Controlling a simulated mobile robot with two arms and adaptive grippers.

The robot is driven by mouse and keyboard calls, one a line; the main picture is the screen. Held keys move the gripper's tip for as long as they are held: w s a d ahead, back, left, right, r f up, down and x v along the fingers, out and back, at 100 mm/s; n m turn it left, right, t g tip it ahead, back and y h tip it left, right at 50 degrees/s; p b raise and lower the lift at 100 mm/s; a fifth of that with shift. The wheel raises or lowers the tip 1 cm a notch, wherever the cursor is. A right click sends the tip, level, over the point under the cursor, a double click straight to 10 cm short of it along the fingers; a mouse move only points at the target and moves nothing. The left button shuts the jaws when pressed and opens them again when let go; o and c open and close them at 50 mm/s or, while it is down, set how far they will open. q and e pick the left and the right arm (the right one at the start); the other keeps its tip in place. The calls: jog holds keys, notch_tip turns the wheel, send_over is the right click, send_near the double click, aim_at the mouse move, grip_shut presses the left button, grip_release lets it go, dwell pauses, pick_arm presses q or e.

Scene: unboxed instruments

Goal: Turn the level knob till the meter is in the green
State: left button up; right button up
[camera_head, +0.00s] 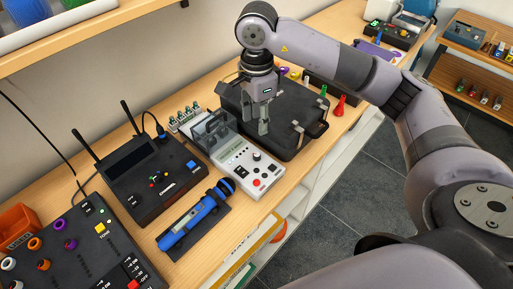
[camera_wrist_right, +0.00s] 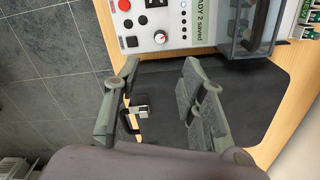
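A white instrument (camera_head: 240,158) stands on the bench with a display, a black knob (camera_head: 257,156) and a red button (camera_head: 256,183). In the right wrist view this knob (camera_wrist_right: 160,37) has a pale top with a reddish mark. The display (camera_wrist_right: 183,22) there partly reads "READY 2 saved". I cannot make out a meter with a green zone. My right gripper (camera_head: 256,121) points down over the black case (camera_head: 285,140), apart from the knob. In the wrist view the right gripper (camera_wrist_right: 162,66) is open, with nothing between its fingers. My left gripper is out of view.
A black console with antennas (camera_head: 150,175), a blue microphone-like tool (camera_head: 195,222) and a black panel with coloured knobs (camera_head: 85,250) crowd the bench to the left. A red cone (camera_head: 340,106) stands near the right edge. A clear cover (camera_head: 212,130) rises behind the instrument.

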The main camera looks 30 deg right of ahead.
aim_at(257, 154)
notch_tip(257, 154, down, 13)
jog(key=p, duration=0.3)
jog(key=shift+c, duration=0.4)
grip_shut()
